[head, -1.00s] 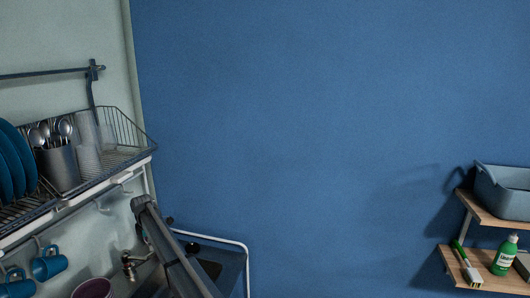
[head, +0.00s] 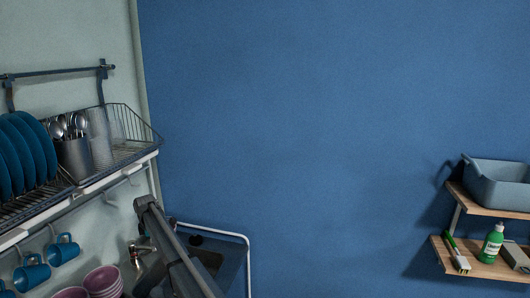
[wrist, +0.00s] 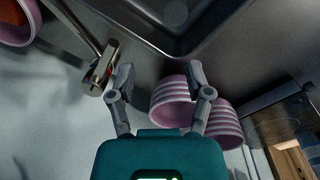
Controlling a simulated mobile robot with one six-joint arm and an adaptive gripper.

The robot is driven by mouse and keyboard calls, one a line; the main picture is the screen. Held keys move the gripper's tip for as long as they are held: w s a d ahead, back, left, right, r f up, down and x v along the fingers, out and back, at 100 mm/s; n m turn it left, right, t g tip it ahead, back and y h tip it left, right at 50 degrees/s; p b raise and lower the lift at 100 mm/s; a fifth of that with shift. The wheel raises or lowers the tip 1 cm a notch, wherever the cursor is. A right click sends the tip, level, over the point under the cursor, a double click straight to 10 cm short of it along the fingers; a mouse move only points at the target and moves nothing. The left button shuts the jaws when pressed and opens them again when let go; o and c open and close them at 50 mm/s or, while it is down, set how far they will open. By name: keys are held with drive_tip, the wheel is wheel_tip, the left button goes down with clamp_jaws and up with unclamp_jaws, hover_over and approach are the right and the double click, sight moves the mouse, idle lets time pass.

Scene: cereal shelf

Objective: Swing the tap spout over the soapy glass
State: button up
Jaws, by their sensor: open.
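The tap (wrist: 101,76) shows in the wrist view, a metal body with small red and blue marks. Its long spout (wrist: 72,28) runs to the upper left and out of the picture, beside the sink basin (wrist: 205,35). My gripper (wrist: 158,76) is open, with nothing between its fingertips. Its left finger is close beside the tap body; I cannot tell whether they touch. In the head view the tap (head: 142,250) is small and partly behind my arm, and my gripper is hidden. I cannot make out the soapy glass in either view.
Pink ribbed bowls (wrist: 172,103) stand by my right finger. Another pink bowl (wrist: 14,32) is at upper left. Blue mugs (head: 63,250) hang under the dish rack (head: 135,150). Wall shelves (head: 470,268) with a green bottle (head: 492,243) are far right.

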drive_tip(key=s+d+f+m+b, duration=0.2)
drive_tip(key=s+d+m, duration=0.15)
drive_tip(key=d, duration=0.85)
drive_tip(key=s+d+f+m+b, duration=0.1)
drive_tip(key=s+d+f+m, duration=0.2)
drive_tip(key=d, duration=1)
drive_tip(key=s+d+m+b, duration=0.2)
drive_tip(key=s+d+m, duration=0.2)
drive_tip(key=d, duration=0.8)
drive_tip(key=s+d+f+m+b, duration=0.2)
drive_tip(key=s+d+m, duration=0.4)
drive_tip(key=s+d, duration=0.5)
drive_tip(key=s+d+f+m+b, duration=0.2)
drive_tip(key=s+d+m, duration=0.4)
drive_tip(key=s+d, duration=0.6)
drive_tip(key=shift+d+f+g+b, duration=0.3)
drive_tip(key=shift+d+f+b, duration=0.15)
drive_tip(key=shift+d, duration=0.65)
